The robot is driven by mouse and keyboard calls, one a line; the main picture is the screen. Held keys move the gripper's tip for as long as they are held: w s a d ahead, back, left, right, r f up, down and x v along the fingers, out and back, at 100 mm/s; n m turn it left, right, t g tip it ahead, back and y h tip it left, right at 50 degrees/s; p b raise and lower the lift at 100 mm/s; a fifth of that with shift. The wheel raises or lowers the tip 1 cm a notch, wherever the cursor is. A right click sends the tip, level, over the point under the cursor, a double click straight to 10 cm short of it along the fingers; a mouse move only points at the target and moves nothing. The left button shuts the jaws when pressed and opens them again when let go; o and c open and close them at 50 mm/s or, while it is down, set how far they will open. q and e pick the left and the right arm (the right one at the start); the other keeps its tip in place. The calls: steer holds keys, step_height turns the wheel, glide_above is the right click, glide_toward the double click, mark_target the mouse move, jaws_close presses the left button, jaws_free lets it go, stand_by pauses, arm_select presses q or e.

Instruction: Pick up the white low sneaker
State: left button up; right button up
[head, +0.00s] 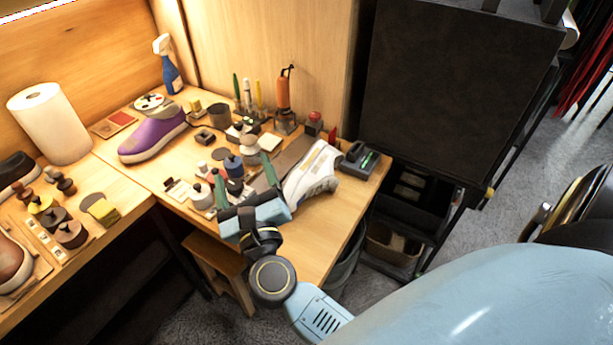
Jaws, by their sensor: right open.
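The white low sneaker (313,174) stands near the right end of the wooden workbench, on or beside a dark flat strip. It is white with grey parts. My right gripper (243,168) reaches in from the lower right over the bench's front edge. Its two green fingers are spread apart with nothing held between them. The gripper is just left of the sneaker, and the sneaker is outside the fingers. Whether the right finger touches it, I cannot tell. My left gripper is not in view.
Several small bottles and a dark blue jar (233,166) crowd the bench around the fingers. A purple sneaker (153,134) stands farther left. The bench's front right corner (318,240) is bare.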

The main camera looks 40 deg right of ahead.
step_height(320, 180, down, 5)
steer(key=d+m+g+h, duration=0.3)
steer(key=m+g+h, duration=0.15)
steer(key=m, duration=0.35)
steer(key=m+g, duration=0.6)
glide_toward(291, 194)
steer(key=w+f, duration=0.1)
steer(key=x, duration=0.6)
steer(key=shift+w+f, duration=0.2)
steer(key=shift+f, duration=0.15)
steer(key=x, duration=0.4)
steer(key=f+x, duration=0.1)
steer(key=x, duration=0.1)
steer(key=shift+s+d+f, duration=0.1)
steer(key=shift+s, duration=0.15)
steer(key=c, duration=0.9)
steer(key=shift+c, duration=0.8)
steer(key=shift+r, duration=0.25)
